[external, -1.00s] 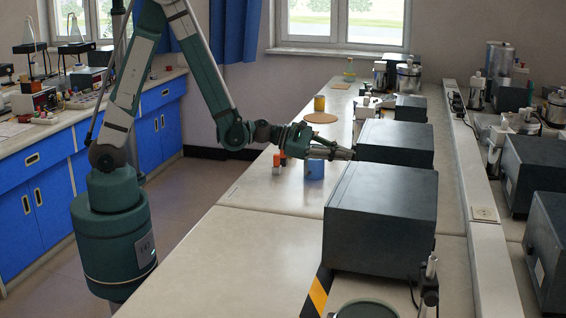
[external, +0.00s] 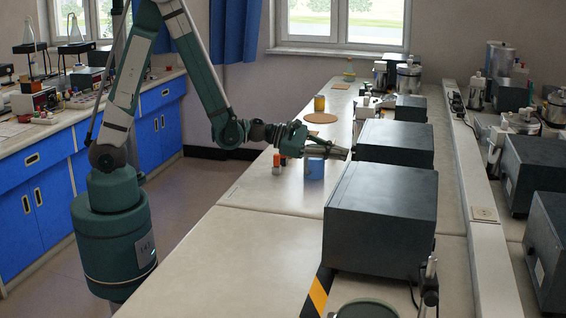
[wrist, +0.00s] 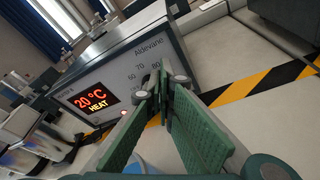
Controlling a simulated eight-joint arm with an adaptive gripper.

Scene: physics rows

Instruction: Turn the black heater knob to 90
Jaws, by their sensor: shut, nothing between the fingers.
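The heater (external: 398,140) is a dark grey box on the bench, and my gripper (external: 347,153) is at its front side. The black knob is not clearly visible; the fingers cover that part of the panel. Whether the tips touch it I cannot tell.
A blue cup (external: 314,170) stands under my gripper, with a small orange and white object (external: 278,165) to its left. Another dark box (external: 382,215) stands nearer the camera. A yellow-black stripe (wrist: 240,90) crosses the bench beside the heater. The bench's left part is clear.

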